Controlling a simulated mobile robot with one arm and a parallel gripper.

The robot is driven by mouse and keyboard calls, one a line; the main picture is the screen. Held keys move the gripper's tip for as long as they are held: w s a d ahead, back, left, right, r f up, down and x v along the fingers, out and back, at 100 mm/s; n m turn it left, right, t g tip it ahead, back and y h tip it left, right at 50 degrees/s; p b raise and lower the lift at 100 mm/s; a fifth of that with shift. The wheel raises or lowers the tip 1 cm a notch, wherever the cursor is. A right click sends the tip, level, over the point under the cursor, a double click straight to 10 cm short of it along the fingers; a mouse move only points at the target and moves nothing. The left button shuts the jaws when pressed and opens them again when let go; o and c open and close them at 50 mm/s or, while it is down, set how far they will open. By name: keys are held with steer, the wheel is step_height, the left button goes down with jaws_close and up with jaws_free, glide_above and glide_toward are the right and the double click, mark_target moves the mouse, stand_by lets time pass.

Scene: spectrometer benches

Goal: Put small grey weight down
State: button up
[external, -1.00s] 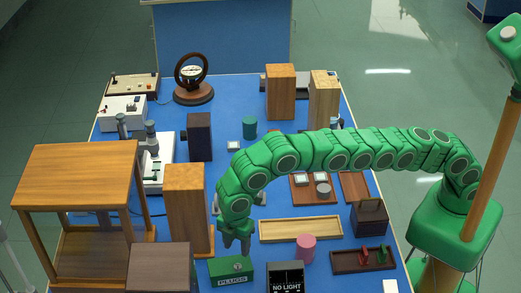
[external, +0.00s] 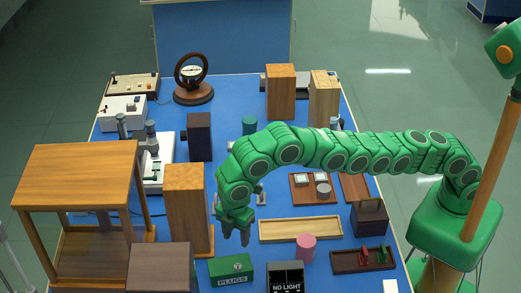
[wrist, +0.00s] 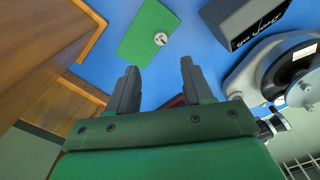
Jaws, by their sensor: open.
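A small grey round piece, which looks like the small grey weight (wrist: 160,39), rests on top of the green PLUGS box (wrist: 143,27) in the wrist view. In the external view it is a tiny pale spot (external: 238,267) on the box (external: 231,272). My gripper (external: 234,237) is open and empty, above and behind the box and apart from it. Its two spread grey fingers (wrist: 158,82) show in the wrist view with nothing between them. Another grey cylinder (external: 323,189) stands on a brown board (external: 312,196) to the right.
The dark NO LIGHT box (external: 286,279) and a pink cylinder (external: 305,247) stand right of the green box. A tall wooden block (external: 187,205) stands close on the left. A shallow wooden tray (external: 300,237) lies behind the pink cylinder. A round instrument (wrist: 292,75) shows in the wrist view.

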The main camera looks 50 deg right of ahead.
steer(key=w+d+r+m, duration=0.3)
steer(key=w+d+r, duration=0.25)
steer(key=d, duration=0.45)
steer(key=w+d+r+m, duration=0.2)
steer(key=w+d+r, duration=0.3)
steer(key=d, duration=0.5)
steer(key=d+r+m+h, duration=0.1)
steer(key=d+r+m, duration=0.15)
steer(key=d, duration=0.95)
steer(key=d+r+m, duration=0.2)
steer(key=d+m, duration=0.1)
steer(key=d, duration=0.9)
steer(key=s+d+m+g, duration=0.1)
steer(key=s+d+m, duration=0.2)
steer(key=s+d, duration=0.55)
steer(key=s+d+m, duration=0.2)
steer(key=s+d, duration=0.3)
steer(key=d, duration=0.6)
steer(key=s+d+f+m, duration=0.2)
steer(key=s+d+f, duration=0.1)
steer(key=s, duration=0.7)
steer(key=s+d+f+m+y, duration=0.1)
steer(key=s+d+f, duration=0.3)
steer(key=s, duration=0.7)
steer(key=shift+s+d+m+g, duration=0.15)
steer(key=shift+d+m+g, duration=0.25)
steer(key=shift+d+m, duration=0.45)
